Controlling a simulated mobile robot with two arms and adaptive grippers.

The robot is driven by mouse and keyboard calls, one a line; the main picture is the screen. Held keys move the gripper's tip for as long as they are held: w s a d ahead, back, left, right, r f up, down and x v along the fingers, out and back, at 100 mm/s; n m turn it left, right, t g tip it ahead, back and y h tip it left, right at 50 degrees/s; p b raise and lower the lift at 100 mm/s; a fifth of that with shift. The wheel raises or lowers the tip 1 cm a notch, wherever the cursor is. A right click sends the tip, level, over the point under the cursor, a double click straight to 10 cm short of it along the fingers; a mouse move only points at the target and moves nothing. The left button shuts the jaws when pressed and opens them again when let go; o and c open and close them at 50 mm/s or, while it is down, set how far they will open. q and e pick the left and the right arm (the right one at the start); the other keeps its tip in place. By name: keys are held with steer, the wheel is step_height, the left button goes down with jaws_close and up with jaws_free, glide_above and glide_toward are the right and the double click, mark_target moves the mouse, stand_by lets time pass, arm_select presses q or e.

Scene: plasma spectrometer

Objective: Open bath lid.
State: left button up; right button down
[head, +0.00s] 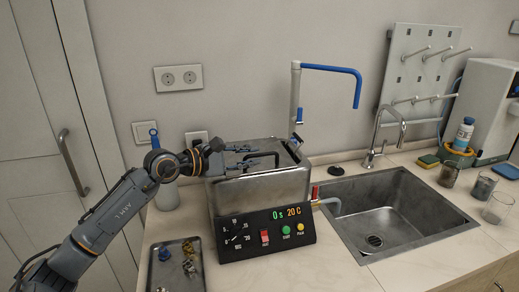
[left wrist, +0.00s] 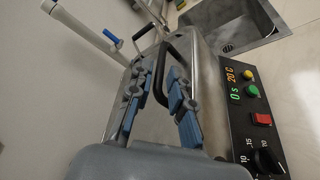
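The bath (head: 262,190) is a metal box on the counter with a black control panel (head: 265,227) in front, its display reading 0 s and 20 C. Its metal lid (left wrist: 153,122) lies on top and looks shut. A black arched handle (head: 268,155) stands on the lid; it also shows in the left wrist view (left wrist: 161,65). My left gripper (head: 252,155) reaches in from the left, over the lid at the handle. In the left wrist view its blue-padded fingers (left wrist: 157,85) are apart, with the handle between them and gaps visible. My right gripper is not in view.
A sink (head: 385,215) with a tap lies right of the bath. A metal tray (head: 176,265) with small items is at front left, and a wash bottle (head: 165,190) stands behind it. A white and blue pipe (head: 296,95) rises behind the bath. Glass jars (head: 497,207) stand far right.

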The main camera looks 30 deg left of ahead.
mark_target(254, 155)
arm_select(q)
steer(key=shift+p+x, duration=0.55)
steer(key=shift+x, duration=1.25)
jaws_close()
